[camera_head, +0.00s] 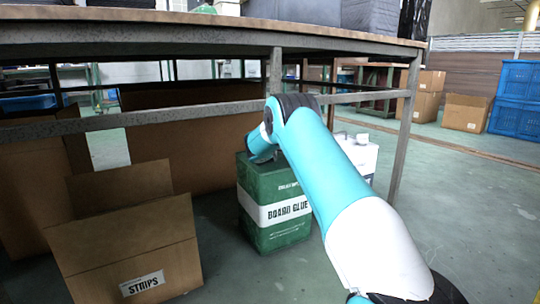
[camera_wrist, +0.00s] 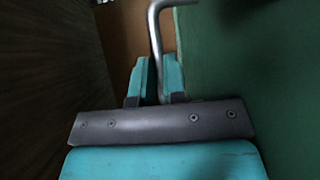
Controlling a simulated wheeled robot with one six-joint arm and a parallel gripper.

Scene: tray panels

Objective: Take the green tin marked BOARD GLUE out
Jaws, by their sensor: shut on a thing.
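The green tin (camera_head: 258,185) with a white BOARD GLUE band is under the table, right of the STRIPS box, and looks upright. I cannot tell whether its base touches the floor. My arm reaches in from the right and covers part of its right side; my gripper's fingertips are hidden there. In the wrist view, my gripper (camera_wrist: 158,75) is shut on a bent grey metal handle (camera_wrist: 155,28). The green tin's wall (camera_wrist: 255,55) fills the right of that view, beside the fingers.
The table (camera_head: 120,25) and its rails (camera_head: 150,119) run above and in front. An open STRIPS carton (camera_head: 110,268) stands left of the tin, with larger cardboard (camera_head: 170,145) behind. A white container (camera_head: 362,155) is behind my arm at right. Floor at front right is clear.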

